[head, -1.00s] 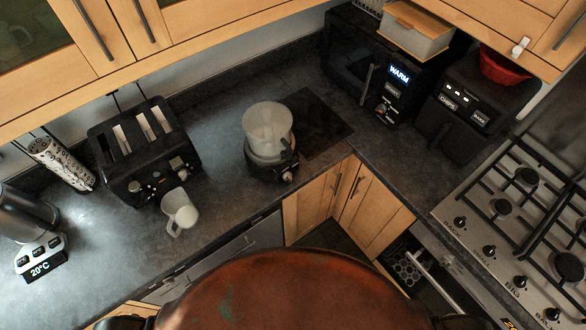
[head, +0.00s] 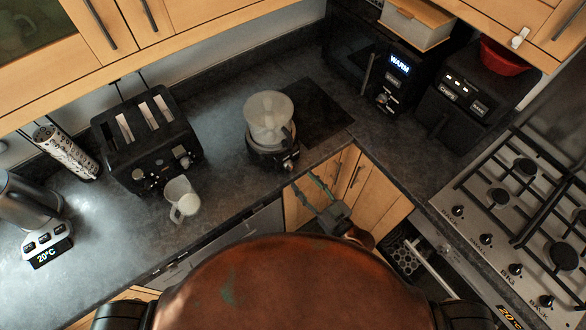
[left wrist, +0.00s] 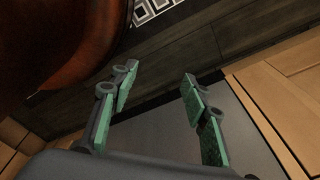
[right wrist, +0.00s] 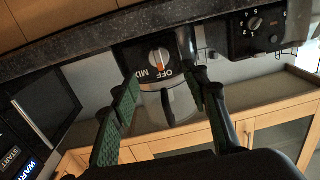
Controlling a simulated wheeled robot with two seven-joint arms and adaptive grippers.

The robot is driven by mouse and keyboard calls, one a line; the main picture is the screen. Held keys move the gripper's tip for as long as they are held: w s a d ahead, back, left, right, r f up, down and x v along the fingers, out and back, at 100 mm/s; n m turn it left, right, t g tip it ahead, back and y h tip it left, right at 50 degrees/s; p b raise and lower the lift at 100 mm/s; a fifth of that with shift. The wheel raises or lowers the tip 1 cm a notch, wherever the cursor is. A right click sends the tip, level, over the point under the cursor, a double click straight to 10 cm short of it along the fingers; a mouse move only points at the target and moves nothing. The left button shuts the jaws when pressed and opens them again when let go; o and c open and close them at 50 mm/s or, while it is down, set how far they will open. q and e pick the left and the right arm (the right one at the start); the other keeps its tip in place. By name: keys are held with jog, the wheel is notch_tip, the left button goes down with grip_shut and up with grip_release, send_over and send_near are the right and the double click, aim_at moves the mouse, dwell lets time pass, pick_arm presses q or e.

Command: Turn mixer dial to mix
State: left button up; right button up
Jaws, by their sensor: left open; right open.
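The mixer (head: 262,156) stands on the dark counter near its front edge, with a translucent bowl (head: 268,110) on top. Its dial (head: 289,165) faces the front. In the right wrist view the mixer appears upside down; its grey dial (right wrist: 158,58) has an orange mark and sits by the labels OFF and MIX. My right gripper (head: 304,184) is open and empty, in front of and below the dial, apart from it. In the right wrist view its fingers (right wrist: 163,85) frame the dial. My left gripper (left wrist: 158,80) is open and empty, low by the cabinets, outside the head view.
A black toaster (head: 146,135) and a white mug (head: 182,199) stand left of the mixer. A kettle (head: 24,200) is at far left. A microwave (head: 345,60), an air fryer (head: 462,105) and a gas hob (head: 500,210) are at right. The counter beside the mixer is clear.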

aim_at(292, 168)
jog(key=x, duration=0.5)
jog(key=shift+w+a+p, duration=0.1)
jog(key=shift+w+p, duration=0.05)
jog(key=shift+p, duration=0.2)
jog(key=shift+w+a, duration=0.4)
jog(key=shift+w, duration=0.25)
pick_arm(q)
jog(key=shift+s+r, duration=0.2)
jog(key=shift+s, duration=0.35)
jog(key=shift+s+r, duration=0.2)
jog(key=shift+s, duration=0.3)
pick_arm(e)
jog(key=c, duration=1.1)
